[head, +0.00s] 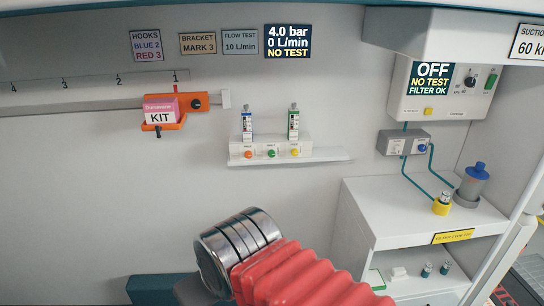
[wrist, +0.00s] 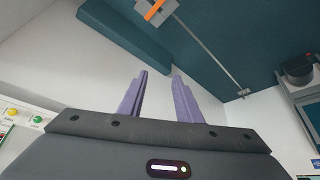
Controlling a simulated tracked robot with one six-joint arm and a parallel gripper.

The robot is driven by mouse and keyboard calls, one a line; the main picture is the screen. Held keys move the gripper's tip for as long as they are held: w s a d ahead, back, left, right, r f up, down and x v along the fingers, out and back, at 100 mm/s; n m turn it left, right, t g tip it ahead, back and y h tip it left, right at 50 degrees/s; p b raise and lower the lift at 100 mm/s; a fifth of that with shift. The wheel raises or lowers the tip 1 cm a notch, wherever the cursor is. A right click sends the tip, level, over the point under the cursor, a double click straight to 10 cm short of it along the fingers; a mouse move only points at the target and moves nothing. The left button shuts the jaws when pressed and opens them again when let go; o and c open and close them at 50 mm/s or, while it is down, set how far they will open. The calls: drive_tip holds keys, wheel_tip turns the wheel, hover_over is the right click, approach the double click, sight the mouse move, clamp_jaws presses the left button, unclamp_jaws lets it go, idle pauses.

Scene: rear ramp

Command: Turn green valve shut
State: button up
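The green valve (head: 272,153) is a small round green knob on the white wall panel (head: 240,146) in the head view. It sits between an orange knob (head: 249,154) and a yellow knob (head: 295,152). The green valve also shows in the wrist view (wrist: 37,119) at the left edge, off to the side of my gripper (wrist: 160,75). My gripper has two purple fingers, apart with nothing between them, touching nothing. In the head view my arm is low in the middle, below the panel; the fingers are hidden there. How far the valve is turned is too small to tell.
Two flowmeters (head: 247,123) (head: 293,121) stand on the panel, above a narrow shelf (head: 330,156). A display (head: 288,41) reads 4.0 bar, 0 L/min, NO TEST. An orange bracket (head: 180,104) holds a kit at left. A white cabinet (head: 400,200) stands at right.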

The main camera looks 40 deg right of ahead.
drive_tip(key=shift+o, duration=0.4)
drive_tip(key=shift+o, duration=0.7)
drive_tip(key=shift+w, duration=0.15)
drive_tip(key=w+d+m+t+h, duration=0.1)
drive_tip(key=w+d+m+t, duration=0.1)
drive_tip(key=w+d, duration=0.5)
drive_tip(key=m+t+h, duration=0.8)
drive_tip(key=m+h, duration=0.1)
approach(273, 154)
drive_tip(key=v, duration=0.5)
drive_tip(key=shift+s+r, duration=0.2)
drive_tip(key=shift+r, duration=0.1)
drive_tip(key=x, duration=1.3)
drive_tip(key=shift+w+d+f, duration=0.1)
drive_tip(key=shift+w+f, duration=0.2)
drive_tip(key=shift+w, duration=0.15)
